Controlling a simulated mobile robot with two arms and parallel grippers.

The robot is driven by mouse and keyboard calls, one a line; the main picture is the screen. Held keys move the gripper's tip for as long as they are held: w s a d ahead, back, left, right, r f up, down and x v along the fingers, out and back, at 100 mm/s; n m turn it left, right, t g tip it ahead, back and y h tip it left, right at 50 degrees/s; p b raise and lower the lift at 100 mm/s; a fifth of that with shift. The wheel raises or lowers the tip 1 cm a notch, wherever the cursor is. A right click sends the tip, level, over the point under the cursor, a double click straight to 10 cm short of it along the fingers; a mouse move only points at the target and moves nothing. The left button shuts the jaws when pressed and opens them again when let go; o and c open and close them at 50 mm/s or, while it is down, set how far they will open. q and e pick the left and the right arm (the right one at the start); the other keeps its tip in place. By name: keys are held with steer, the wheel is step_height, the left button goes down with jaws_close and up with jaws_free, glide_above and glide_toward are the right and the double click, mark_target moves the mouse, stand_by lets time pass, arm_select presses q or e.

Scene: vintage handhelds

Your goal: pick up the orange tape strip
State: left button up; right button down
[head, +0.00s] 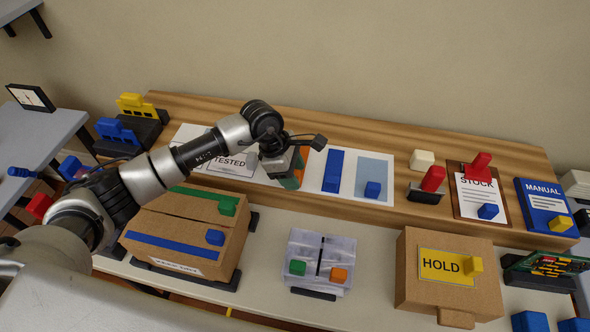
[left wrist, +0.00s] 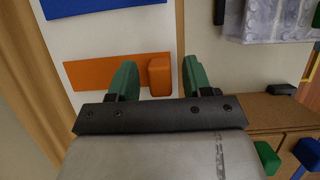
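The orange tape strip (left wrist: 98,73) lies flat on a white sheet in the left wrist view, with a raised orange tab (left wrist: 159,70) at its right end. In the head view only a sliver of the strip (head: 302,163) shows; my gripper hides the rest. My left gripper (head: 290,172) is over the strip, fingers pointing at the sheet. In the left wrist view its two green fingers (left wrist: 159,82) are open, one on each side of the tab. My right gripper is not in view.
A blue strip (head: 333,171) lies beside the orange one. A card marked TESTED (head: 231,163) is left of my gripper. In front stand a taped cardboard box (head: 172,222), a bubble-wrapped package (head: 322,250) and a HOLD box (head: 415,290).

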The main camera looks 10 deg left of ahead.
arm_select(q)
steer(key=c, duration=0.7)
steer(key=shift+r, duration=0.15)
steer(key=shift+c, duration=0.2)
steer(key=shift+r, duration=0.2)
step_height(320, 180, up, 4)
steer(key=shift+f+b, duration=0.2)
steer(key=shift+b, duration=0.65)
steer(key=s+d+r+b, duration=0.1)
steer(key=s+d+r, duration=0.5)
steer(key=d+r, duration=0.4)
steer(key=shift+r, duration=0.4)
